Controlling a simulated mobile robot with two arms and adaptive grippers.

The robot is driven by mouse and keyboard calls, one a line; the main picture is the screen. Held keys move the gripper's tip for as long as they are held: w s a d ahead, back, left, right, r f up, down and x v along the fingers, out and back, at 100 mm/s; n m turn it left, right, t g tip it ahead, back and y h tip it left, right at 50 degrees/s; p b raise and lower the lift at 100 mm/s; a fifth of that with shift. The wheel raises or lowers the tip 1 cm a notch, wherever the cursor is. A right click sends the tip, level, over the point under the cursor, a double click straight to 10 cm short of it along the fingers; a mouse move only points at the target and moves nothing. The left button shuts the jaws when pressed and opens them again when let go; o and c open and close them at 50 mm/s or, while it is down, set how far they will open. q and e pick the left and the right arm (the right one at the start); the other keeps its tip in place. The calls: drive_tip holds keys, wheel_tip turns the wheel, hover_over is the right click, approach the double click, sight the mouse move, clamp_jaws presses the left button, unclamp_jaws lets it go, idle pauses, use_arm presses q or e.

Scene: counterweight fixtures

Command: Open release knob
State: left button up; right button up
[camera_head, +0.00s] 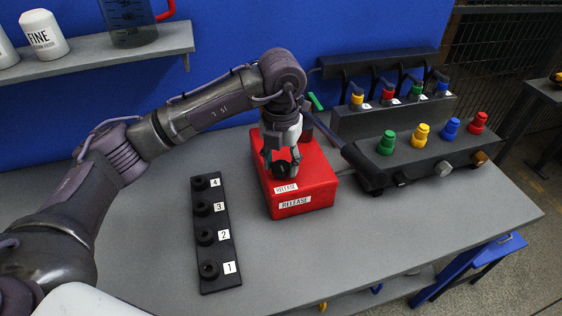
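The red release box (312,184) stands on the grey table, with white RELEASE labels on its front edge and front face. A black round knob (283,168) shows on its top, partly hidden by my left gripper. My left gripper (282,171) points down over the box, with its fingers spread to either side of the knob. I cannot tell whether the fingers touch it. My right gripper is not in view.
A black strip (221,256) with numbered sockets 1 to 4 lies left of the box. A black console (426,163) with coloured knobs stands to the right, with a lever-like black bar (352,160) near the box. A shelf (95,53) is at upper left. The table front is clear.

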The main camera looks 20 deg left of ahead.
sight(281, 166)
use_arm(q)
drive_tip(key=shift+o, duration=1)
drive_tip(key=shift+r, duration=0.1)
wheel_tip(281, 166, up, 12)
